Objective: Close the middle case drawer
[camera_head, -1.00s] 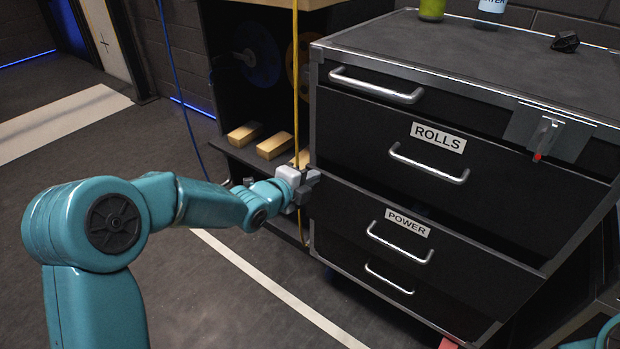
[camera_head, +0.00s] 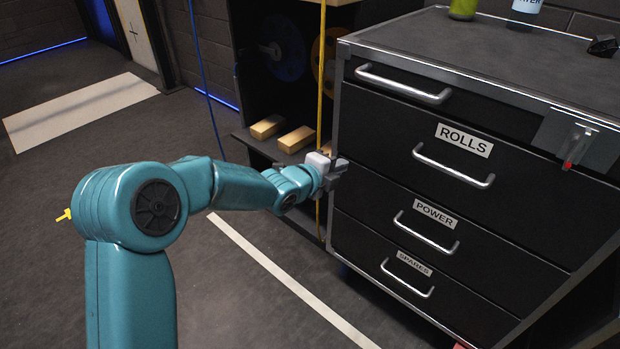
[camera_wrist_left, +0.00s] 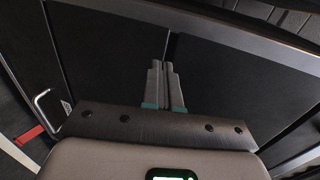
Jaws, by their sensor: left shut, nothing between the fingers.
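The dark case of drawers stands at the right in the head view. Its POWER drawer (camera_head: 432,225), with a silver handle, looks flush, between the ROLLS drawer (camera_head: 450,160) above and the SPARES drawer (camera_head: 425,285) below. My left gripper (camera_head: 340,168) is at the left edge of the case front, near the level of the seam between ROLLS and POWER. In the left wrist view its fingers (camera_wrist_left: 163,75) are shut with nothing between them, before dark panels; contact is unclear. My right gripper is not in view.
An unlabelled drawer (camera_head: 400,90) tops the case. A bottle and a green can (camera_head: 463,8) stand on it. A red-tipped latch (camera_head: 572,150) hangs at its right. Left are a shelf with gold blocks (camera_head: 267,126) and a yellow cable (camera_head: 321,60). Floor at left is open.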

